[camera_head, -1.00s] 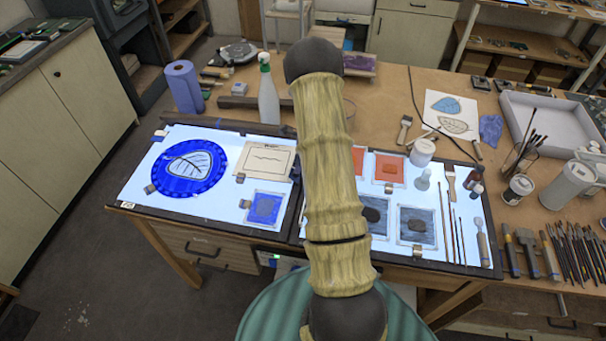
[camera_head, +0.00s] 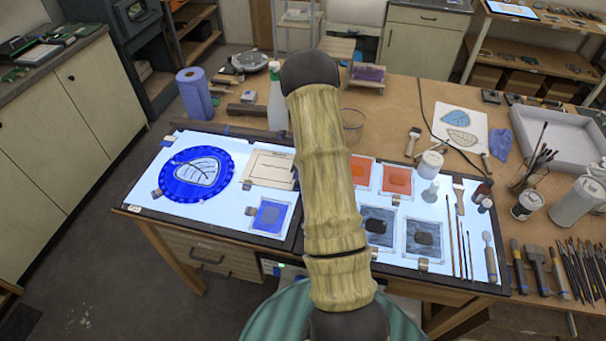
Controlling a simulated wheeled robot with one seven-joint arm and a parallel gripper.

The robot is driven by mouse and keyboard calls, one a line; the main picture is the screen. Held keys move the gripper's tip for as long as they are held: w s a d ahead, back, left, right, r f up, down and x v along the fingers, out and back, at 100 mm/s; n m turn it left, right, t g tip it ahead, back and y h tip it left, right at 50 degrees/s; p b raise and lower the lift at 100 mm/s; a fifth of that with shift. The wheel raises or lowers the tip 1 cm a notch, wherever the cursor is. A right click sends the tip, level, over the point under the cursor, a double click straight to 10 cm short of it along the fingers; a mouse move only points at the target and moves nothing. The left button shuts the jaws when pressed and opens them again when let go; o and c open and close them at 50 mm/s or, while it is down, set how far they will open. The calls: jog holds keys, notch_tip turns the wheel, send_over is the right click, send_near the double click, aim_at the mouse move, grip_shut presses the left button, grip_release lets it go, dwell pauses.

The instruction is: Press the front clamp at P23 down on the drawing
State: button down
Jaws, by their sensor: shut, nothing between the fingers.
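The blue round disc (camera_head: 172,184) with a leaf drawing (camera_head: 197,172) lies on the left part of the lit table panel (camera_head: 215,211). A small white label (camera_head: 133,208), too small to read surely, sits at the panel's front left corner. A small metal clamp (camera_head: 158,193) sits at the disc's front left edge. Another clamp (camera_head: 168,141) is at its back left, and one (camera_head: 246,184) at its right. I cannot tell whether the front clamp is raised or pressed down. My gripper is not in view; my tan-sleeved arm crosses the middle of the picture.
A paper sheet (camera_head: 270,169) and a blue square tile (camera_head: 270,216) lie right of the disc. A blue paper roll (camera_head: 194,94) and a spray bottle (camera_head: 277,107) stand behind. Brushes and jars crowd the right side.

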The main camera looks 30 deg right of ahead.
jog(key=shift+r, duration=0.3)
notch_tip(320, 180, up, 4)
jog(key=p, duration=0.3)
jog(key=shift+f, duration=0.2)
jog(key=w+a+r+b, duration=0.3)
jog(key=w+a+r, duration=0.2)
jog(key=r, duration=0.2)
jog(key=shift+w+r, duration=0.15)
jog(key=shift+a+b, duration=0.1)
jog(key=shift+b, duration=0.2)
jog(key=s+a+n+b, duration=0.2)
jog(key=s+a+n, duration=0.3)
jog(key=s+n, duration=0.3)
jog(key=s+a+r+n+h+b, duration=0.1)
jog(key=s+a+n+b, duration=0.1)
jog(key=s+a+n, duration=0.3)
jog(key=s+a+n+h+b, duration=0.1)
jog(key=s+a+n+b, duration=0.2)
jog(key=s+n, duration=0.9)
jog(key=shift+a+r+n+t, duration=0.3)
jog(key=shift+a+n, duration=0.7)
jog(key=shift+a, duration=0.15)
